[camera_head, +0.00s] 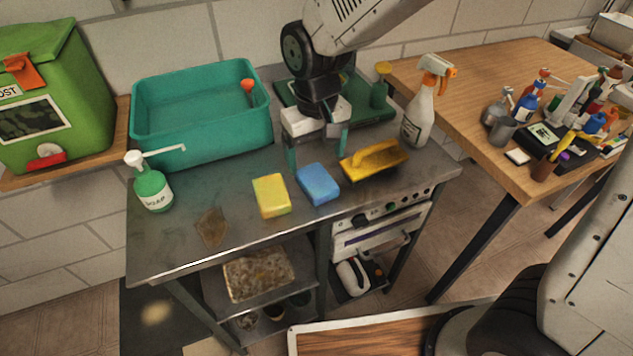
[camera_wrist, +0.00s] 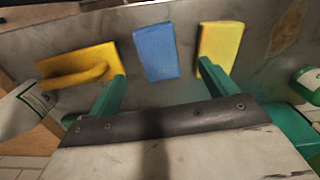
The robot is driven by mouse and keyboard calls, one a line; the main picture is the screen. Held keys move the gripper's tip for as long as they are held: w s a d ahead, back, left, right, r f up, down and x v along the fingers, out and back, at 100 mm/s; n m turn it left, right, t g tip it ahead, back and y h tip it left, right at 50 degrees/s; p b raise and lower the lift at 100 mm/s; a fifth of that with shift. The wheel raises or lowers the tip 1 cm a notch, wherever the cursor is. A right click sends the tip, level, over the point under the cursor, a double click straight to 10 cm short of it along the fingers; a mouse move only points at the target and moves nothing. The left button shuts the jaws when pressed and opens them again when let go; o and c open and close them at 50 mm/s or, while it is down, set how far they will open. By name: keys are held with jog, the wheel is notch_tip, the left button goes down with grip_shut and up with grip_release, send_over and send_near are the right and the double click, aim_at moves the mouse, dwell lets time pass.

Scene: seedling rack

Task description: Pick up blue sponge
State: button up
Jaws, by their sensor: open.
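The blue sponge (camera_head: 317,184) lies flat on the grey metal bench, between a yellow sponge (camera_head: 271,195) and a yellow brush (camera_head: 374,161). My gripper (camera_head: 318,169) is open and empty, its green fingers spread just behind and above the blue sponge in the head view. In the wrist view the blue sponge (camera_wrist: 156,52) lies ahead of and between the two fingertips of my gripper (camera_wrist: 162,72). The yellow sponge (camera_wrist: 220,47) is beyond the right fingertip there, and the yellow brush (camera_wrist: 80,66) is by the left one. No finger clearly touches the blue sponge.
A teal basin (camera_head: 200,116) stands at the back left of the metal bench (camera_head: 215,257), with a green soap bottle (camera_head: 153,188) before it. A white spray bottle (camera_head: 419,112) stands at the right. A brown stain (camera_head: 211,227) marks the front left; the front edge is clear.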

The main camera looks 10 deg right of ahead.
aim_at(316, 178)
jog(key=f, duration=0.7)
jog(key=shift+w+f, duration=0.15)
jog(key=shift+w, duration=0.15)
jog(key=shift+c, duration=0.4)
jog(key=c, duration=1)
